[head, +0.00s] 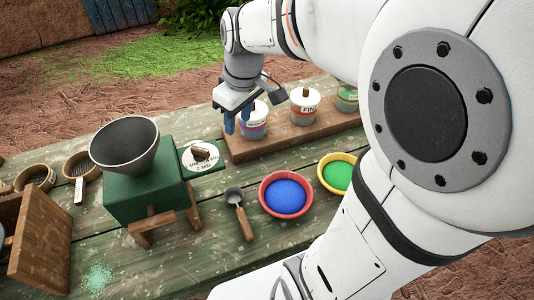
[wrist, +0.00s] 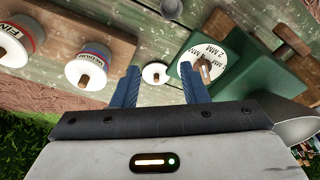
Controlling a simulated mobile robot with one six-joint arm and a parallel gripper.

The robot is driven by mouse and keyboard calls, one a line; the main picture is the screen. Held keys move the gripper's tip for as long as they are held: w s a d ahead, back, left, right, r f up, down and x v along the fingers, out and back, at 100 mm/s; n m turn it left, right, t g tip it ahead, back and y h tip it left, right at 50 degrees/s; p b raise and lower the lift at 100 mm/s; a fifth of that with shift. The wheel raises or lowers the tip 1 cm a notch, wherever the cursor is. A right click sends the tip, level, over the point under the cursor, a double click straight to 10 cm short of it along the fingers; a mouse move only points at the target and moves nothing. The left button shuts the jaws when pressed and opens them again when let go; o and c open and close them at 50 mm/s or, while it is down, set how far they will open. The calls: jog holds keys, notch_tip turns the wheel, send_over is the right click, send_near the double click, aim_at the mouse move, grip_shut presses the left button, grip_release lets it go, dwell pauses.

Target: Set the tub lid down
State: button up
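A small white lid (wrist: 147,74) with a brown knob shows between my fingertips in the wrist view. It looks to lie on the green table, with gaps to both fingers. I cannot make it out in the head view, where my gripper may hide it. My gripper (head: 238,120) points down with its blue fingers spread, beside the medium tub (head: 252,127); it also shows in the wrist view (wrist: 161,73).
The green mill (head: 140,199) with its metal hopper and white dial (head: 203,165) stands left of my gripper. A scoop (head: 240,212), a blue powder bowl (head: 285,196) and a green powder bowl (head: 337,174) are nearer. Bare table (head: 215,183) lies between mill and board (head: 285,139).

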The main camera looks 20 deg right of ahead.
jog(key=s+d+f+m+t+h, duration=0.1)
jog(key=s+d+m, duration=0.1)
jog(key=s+m, duration=0.4)
jog(key=s, duration=0.5)
jog(key=shift+s+d+f, duration=0.15)
jog(key=shift+s+f, duration=0.1)
